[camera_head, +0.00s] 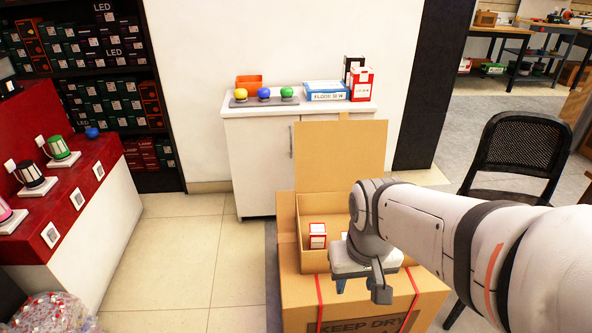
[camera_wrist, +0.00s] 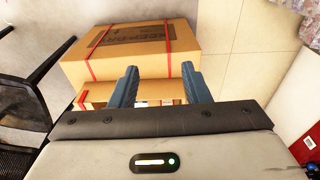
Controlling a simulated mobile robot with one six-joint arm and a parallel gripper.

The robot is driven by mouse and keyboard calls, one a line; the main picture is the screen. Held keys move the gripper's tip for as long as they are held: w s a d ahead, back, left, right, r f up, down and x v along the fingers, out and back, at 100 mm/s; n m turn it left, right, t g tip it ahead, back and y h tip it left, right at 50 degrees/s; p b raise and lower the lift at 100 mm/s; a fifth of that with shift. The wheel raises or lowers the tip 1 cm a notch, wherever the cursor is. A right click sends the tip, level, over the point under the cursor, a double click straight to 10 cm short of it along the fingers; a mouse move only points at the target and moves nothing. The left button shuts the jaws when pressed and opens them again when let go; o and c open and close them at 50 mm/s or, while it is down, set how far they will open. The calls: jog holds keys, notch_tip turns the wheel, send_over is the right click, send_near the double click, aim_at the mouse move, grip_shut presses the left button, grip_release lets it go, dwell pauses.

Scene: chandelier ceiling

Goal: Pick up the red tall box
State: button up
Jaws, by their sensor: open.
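A red and white upright box (camera_head: 361,84) stands on the right end of the white cabinet top. Another small red and white box (camera_head: 317,236) stands inside the open cardboard box (camera_head: 390,281), left of my wrist. My gripper (camera_head: 360,287) is over the front part of the cardboard box, pointing down. In the wrist view my gripper (camera_wrist: 160,84) has its two dark fingers apart with nothing held. Partly hidden red and white items (camera_wrist: 166,102) show at the carton's opening, beyond the palm edge. My arm hides the carton's right side.
The white cabinet (camera_head: 252,165) also holds a blue box (camera_head: 325,91), a black box (camera_head: 353,67) and coloured knobs on a tray. A black chair (camera_head: 515,155) stands right of the carton. A red display counter (camera_head: 58,193) is at left. Tiled floor (camera_head: 180,240) between is clear.

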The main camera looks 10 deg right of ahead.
jog(key=o, duration=0.6)
jog(key=shift+t, duration=0.4)
jog(key=w+f, duration=0.1)
jog(key=w, duration=0.2)
jog(key=w+f+b, duration=0.1)
jog(key=w, duration=0.3)
jog(key=w+f, duration=0.1)
jog(key=w, duration=0.3)
jog(key=shift+o, duration=0.2)
jog(key=w+f+t+b, duration=0.1)
jog(key=w+f, duration=0.5)
jog(key=w, duration=0.6)
jog(key=shift+m+b, duration=0.4)
jog(key=shift+b, duration=0.05)
jog(key=t+b, duration=0.1)
send_near(318, 230)
jog(key=f, duration=0.2)
jog(key=shift+t, duration=0.3)
jog(key=b+x, duration=0.1)
jog(key=x, duration=0.4)
jog(key=shift+w+a+f+b, duration=0.1)
jog(key=shift+b, duration=0.25)
jog(key=shift+b+x, duration=1.05)
jog(key=shift+x, duration=2.4)
